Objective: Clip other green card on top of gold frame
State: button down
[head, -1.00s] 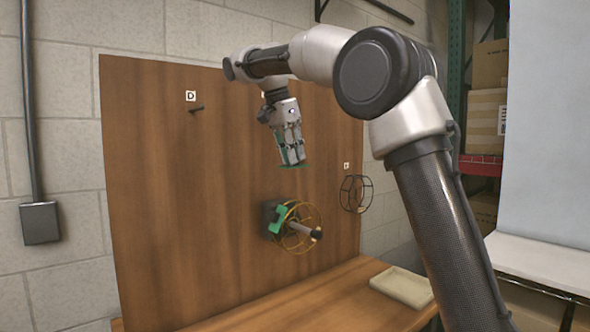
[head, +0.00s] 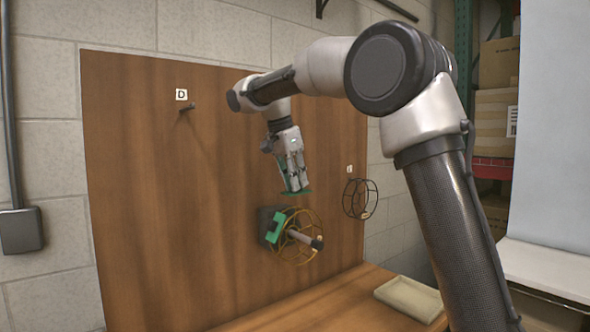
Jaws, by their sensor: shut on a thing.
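The gold frame (head: 313,223) is a round wire cage that hangs on a grey peg with a dark tip (head: 304,239), which sticks out from the wooden board. A green card (head: 274,231) is on the left side of the gold frame. My gripper (head: 296,187) points down above the gold frame and is shut on the other green card (head: 301,192). That card shows at the fingertips, mostly hidden by the fingers. A small gap shows between it and the top of the frame.
A black wire frame (head: 358,198) hangs at the board's right edge. A bare peg (head: 189,106) sits under the D label at upper left. A beige tray (head: 408,299) lies on the wooden table at lower right. The board's left half is clear.

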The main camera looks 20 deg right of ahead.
jog(key=shift+f, duration=0.4)
jog(key=shift+f, duration=1.55)
dwell(1.7)
jog(key=c, duration=1.4)
grip_release()
jog(key=shift+o, duration=0.2)
